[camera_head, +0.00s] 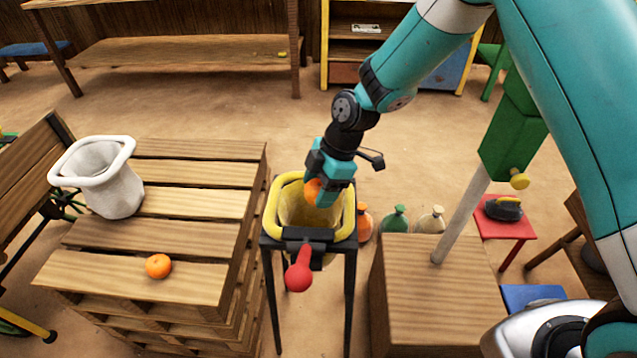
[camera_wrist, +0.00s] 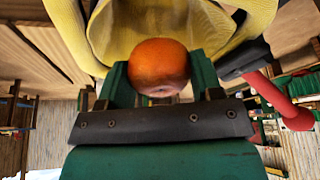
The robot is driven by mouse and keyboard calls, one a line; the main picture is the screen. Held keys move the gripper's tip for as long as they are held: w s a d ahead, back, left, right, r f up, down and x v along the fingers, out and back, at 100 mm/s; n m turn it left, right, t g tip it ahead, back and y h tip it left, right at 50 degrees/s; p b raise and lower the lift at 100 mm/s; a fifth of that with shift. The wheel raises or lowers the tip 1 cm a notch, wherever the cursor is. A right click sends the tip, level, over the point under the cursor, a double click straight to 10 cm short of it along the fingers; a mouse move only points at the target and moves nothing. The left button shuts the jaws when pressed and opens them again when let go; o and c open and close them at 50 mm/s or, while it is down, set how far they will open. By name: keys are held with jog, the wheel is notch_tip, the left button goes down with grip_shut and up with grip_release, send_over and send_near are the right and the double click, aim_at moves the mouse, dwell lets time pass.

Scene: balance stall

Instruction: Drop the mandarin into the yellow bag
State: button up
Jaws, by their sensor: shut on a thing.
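My gripper (camera_head: 325,189) is over the mouth of the yellow bag (camera_head: 273,213) and is shut on a mandarin (camera_head: 313,188). In the wrist view the same mandarin (camera_wrist: 158,64) sits between the green fingers (camera_wrist: 155,82), with the yellow bag's wall (camera_wrist: 215,22) behind it. The bag stands open in a black stand (camera_head: 350,254) with a red-knobbed lever (camera_head: 299,278) at its front. A second mandarin (camera_head: 158,266) lies on the wooden pallet stack at the left. Part of the bag's mouth is hidden by my gripper.
A white bag (camera_head: 112,192) stands open on the pallet stack (camera_head: 200,204). A wooden block (camera_head: 436,275) with a green post (camera_head: 513,135) stands right of the stand. Several coloured bottles (camera_head: 396,219) are behind the block. A red stool (camera_head: 506,225) holds a dark object.

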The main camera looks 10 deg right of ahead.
jog(key=shift+f+b, duration=0.3)
jog(key=shift+f, duration=0.5)
jog(key=o, duration=1)
jog(key=p+v, duration=0.1)
jog(key=v, duration=1.6)
jog(key=shift+d+r, duration=0.15)
jog(key=shift+r, duration=0.05)
